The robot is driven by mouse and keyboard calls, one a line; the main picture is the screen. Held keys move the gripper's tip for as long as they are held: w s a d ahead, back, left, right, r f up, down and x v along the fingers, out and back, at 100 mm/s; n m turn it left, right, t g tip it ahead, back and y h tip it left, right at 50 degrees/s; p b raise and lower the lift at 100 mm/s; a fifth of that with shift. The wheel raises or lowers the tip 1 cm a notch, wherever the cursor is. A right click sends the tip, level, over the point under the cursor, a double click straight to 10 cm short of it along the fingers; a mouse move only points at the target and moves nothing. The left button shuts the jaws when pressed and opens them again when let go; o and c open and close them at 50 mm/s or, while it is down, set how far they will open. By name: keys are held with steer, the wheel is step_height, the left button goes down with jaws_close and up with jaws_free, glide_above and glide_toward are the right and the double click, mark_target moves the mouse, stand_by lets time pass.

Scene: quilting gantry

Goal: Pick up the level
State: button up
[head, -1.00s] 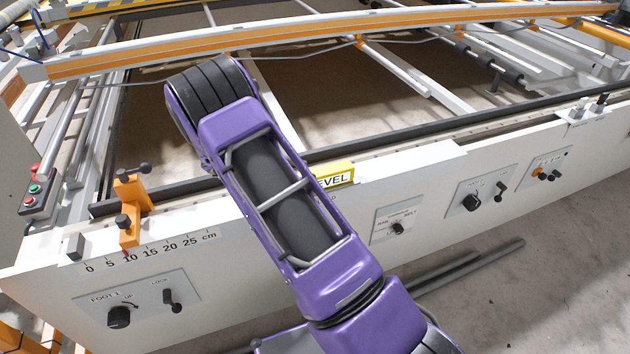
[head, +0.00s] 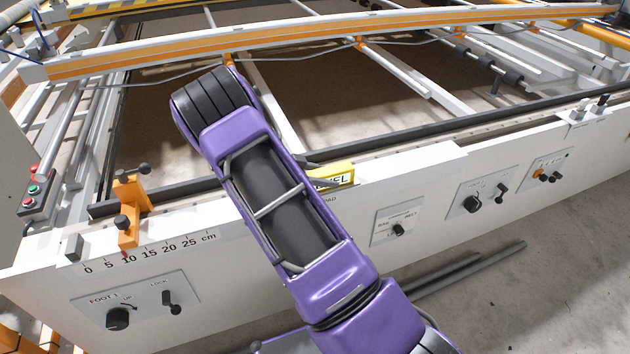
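The level (head: 343,173) is a yellow block with a white label whose visible letters end in "EL". It lies on the front ledge of the gantry, just right of my purple arm in the head view. The tip of my gripper (head: 319,173) shows as grey parts at the level's left end, overlapping part of its label. The rest of my gripper is hidden behind my arm. I cannot tell whether the fingers touch the level or how far apart they are.
The white front panel (head: 420,172) carries several knob plates and a centimetre scale. An orange clamp (head: 128,212) stands on the rail at left. An orange-striped beam (head: 300,38) crosses behind. The ledge right of the level looks clear.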

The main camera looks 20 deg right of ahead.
jaws_close()
